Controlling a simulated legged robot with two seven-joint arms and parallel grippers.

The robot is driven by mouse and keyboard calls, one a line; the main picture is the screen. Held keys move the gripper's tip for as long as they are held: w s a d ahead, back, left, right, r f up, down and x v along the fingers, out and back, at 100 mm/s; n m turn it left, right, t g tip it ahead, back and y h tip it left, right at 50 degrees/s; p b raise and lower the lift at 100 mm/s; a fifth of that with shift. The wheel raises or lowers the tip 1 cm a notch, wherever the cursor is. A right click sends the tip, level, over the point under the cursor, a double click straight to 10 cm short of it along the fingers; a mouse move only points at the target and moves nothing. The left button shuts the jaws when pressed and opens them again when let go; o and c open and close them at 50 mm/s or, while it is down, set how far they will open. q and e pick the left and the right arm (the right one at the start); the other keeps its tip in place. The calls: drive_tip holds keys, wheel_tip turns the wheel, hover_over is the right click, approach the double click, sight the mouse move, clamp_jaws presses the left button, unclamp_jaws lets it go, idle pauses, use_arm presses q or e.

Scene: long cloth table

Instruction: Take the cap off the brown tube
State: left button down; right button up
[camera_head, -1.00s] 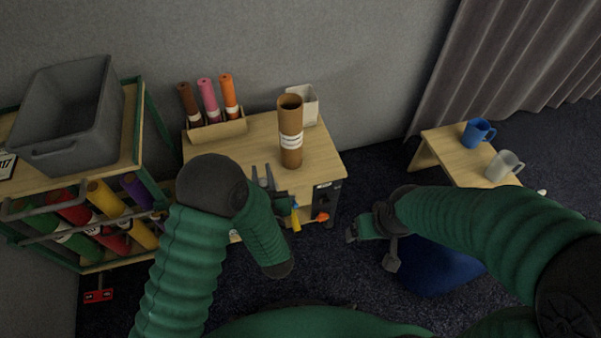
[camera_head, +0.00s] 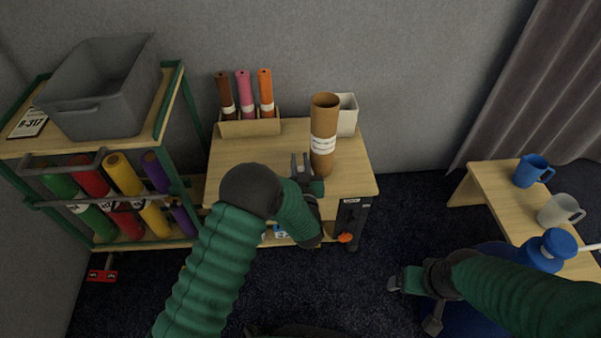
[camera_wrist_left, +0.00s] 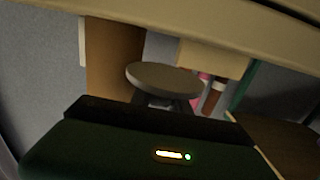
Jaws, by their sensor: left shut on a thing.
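The brown tube (camera_head: 323,165) stands upright on the small wooden table, with a white label and an open-looking top; its side shows in the left wrist view (camera_wrist_left: 112,60). My left gripper (camera_head: 300,164) is just left of the tube, apart from it. In the left wrist view a round, pale disc (camera_wrist_left: 165,76), which looks like the cap, sits between my left fingers, which are shut on it. The cap is hard to make out in the head view. My right gripper (camera_head: 412,305) hangs low at the right, away from the table; its jaws are unclear.
A cardboard box (camera_head: 250,128) with brown, pink and orange rolls and a white bin (camera_head: 347,115) stand at the table's back. A shelf with a grey crate (camera_head: 105,90) is at left. A bench (camera_head: 490,178) with mugs is at right. The table's right front is clear.

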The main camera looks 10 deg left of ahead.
sight(299, 168)
use_arm(q)
drive_tip(key=f+b, duration=0.1)
drive_tip(key=f, duration=0.1)
drive_tip(key=f+b, duration=0.2)
drive_tip(key=shift+w+a, duration=0.1)
drive_tip(key=shift+a, duration=0.1)
drive_tip(key=shift+d+r, duration=0.2)
drive_tip(key=c, duration=1.6)
unclamp_jaws()
drive_tip(key=shift+o, duration=0.4)
drive_tip(key=shift+a, duration=0.1)
drive_tip(key=shift+r+p, duration=0.1)
drive_tip(key=shift+p, duration=0.2)
